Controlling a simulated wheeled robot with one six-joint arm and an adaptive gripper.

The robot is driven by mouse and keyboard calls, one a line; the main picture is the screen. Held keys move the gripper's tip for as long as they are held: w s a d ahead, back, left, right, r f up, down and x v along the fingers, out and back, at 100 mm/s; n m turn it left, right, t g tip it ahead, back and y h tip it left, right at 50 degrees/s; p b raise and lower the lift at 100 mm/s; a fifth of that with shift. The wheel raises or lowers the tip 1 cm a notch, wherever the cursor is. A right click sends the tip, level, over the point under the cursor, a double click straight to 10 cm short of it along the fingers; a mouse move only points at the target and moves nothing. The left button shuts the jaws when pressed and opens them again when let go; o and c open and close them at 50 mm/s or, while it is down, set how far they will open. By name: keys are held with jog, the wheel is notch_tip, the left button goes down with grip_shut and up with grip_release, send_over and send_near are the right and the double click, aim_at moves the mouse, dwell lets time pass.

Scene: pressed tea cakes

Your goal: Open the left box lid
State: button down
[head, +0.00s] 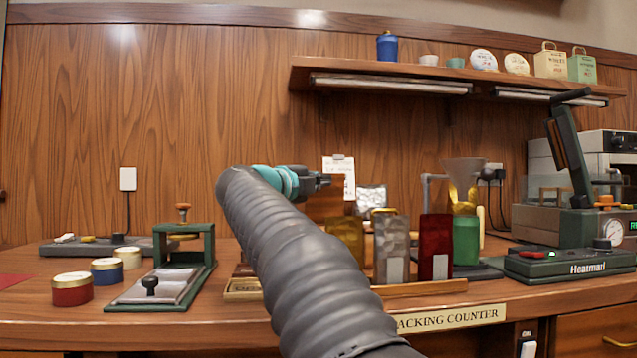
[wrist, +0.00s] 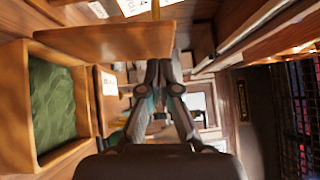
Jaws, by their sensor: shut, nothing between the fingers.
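My gripper (head: 324,182) is shut and empty, at the end of the grey arm above the counter's middle. In the wrist view its fingers (wrist: 163,72) are together, with the tips close to the edge of a wooden panel (wrist: 105,42); I cannot tell whether they touch. The panel looks like a raised box lid, and it also shows behind the gripper in the head view (head: 322,207). A wooden box (wrist: 21,58) stands open at the left of the wrist view, with green crumpled lining inside (wrist: 52,105). My arm hides most of the box area in the head view.
Several upright pouches, including a red one (head: 435,247) and a green one (head: 466,241), stand right of my arm. A green press (head: 186,246) and round tins (head: 72,290) are left. A shelf (head: 440,73) hangs above; a heat sealer (head: 570,262) is right.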

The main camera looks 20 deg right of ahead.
jog(key=shift+w+d, duration=0.15)
jog(key=shift+w, duration=0.3)
jog(key=shift+r, duration=0.15)
jog(key=shift+w+d+r+n+y+p, duration=0.15)
jog(key=shift+w+p, duration=0.35)
jog(key=shift+p, duration=1)
jog(key=shift+w+d+r+n+y+p, duration=0.15)
jog(key=shift+w+p, duration=0.4)
jog(key=shift+p, duration=0.95)
jog(key=shift+w+d+n+p, duration=0.15)
jog(key=shift+w+p, duration=0.35)
jog(key=shift+p, duration=1)
